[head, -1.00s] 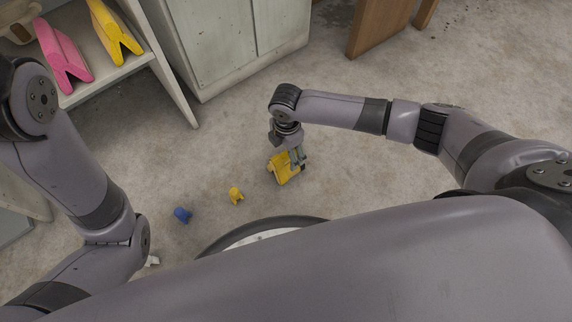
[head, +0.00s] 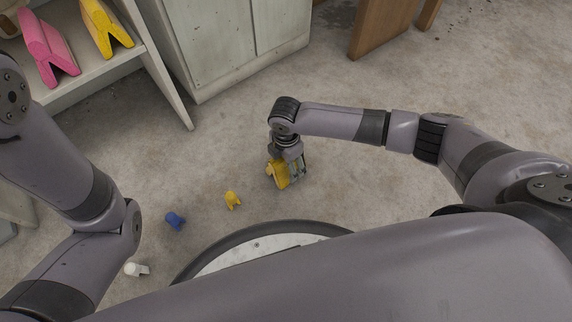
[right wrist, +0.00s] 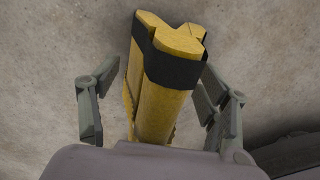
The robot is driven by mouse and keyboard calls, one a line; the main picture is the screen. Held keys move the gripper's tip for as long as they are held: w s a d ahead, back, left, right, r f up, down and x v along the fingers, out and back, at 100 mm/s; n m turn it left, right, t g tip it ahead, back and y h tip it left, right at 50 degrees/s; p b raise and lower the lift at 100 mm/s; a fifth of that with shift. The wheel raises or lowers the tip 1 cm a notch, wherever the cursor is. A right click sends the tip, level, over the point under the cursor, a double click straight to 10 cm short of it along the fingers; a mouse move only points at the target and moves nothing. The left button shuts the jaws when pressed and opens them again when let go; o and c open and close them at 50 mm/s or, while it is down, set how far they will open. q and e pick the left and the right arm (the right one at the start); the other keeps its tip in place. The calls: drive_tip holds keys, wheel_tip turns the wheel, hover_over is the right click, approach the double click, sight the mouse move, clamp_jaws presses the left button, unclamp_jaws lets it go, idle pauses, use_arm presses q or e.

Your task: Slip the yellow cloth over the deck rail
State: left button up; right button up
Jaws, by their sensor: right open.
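A yellow piece with a black band (right wrist: 172,68) is between the fingers of my right gripper (right wrist: 155,85) in the right wrist view. It has a forked end and looks stiff rather than like soft cloth. The fingers are open on either side of it, with a gap at the right. In the head view the right gripper (head: 293,165) is low over the floor around this yellow piece (head: 280,176), partly hiding it. A yellow inverted-V piece (head: 106,28) stands on the shelf at upper left. I see no clear deck rail. My left gripper is out of view.
Small yellow (head: 232,200), blue (head: 175,221) and white (head: 137,269) pieces lie on the concrete floor. A pink inverted-V piece (head: 48,50) stands on the white shelf (head: 100,72). A pale cabinet (head: 225,50) and brown wooden panel (head: 385,25) stand behind. Floor right of the gripper is clear.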

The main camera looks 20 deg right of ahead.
drive_tip(key=shift+c, duration=0.2)
drive_tip(key=c, duration=1.4)
drive_tip(key=shift+r, duration=0.1)
drive_tip(key=shift+c, duration=0.2)
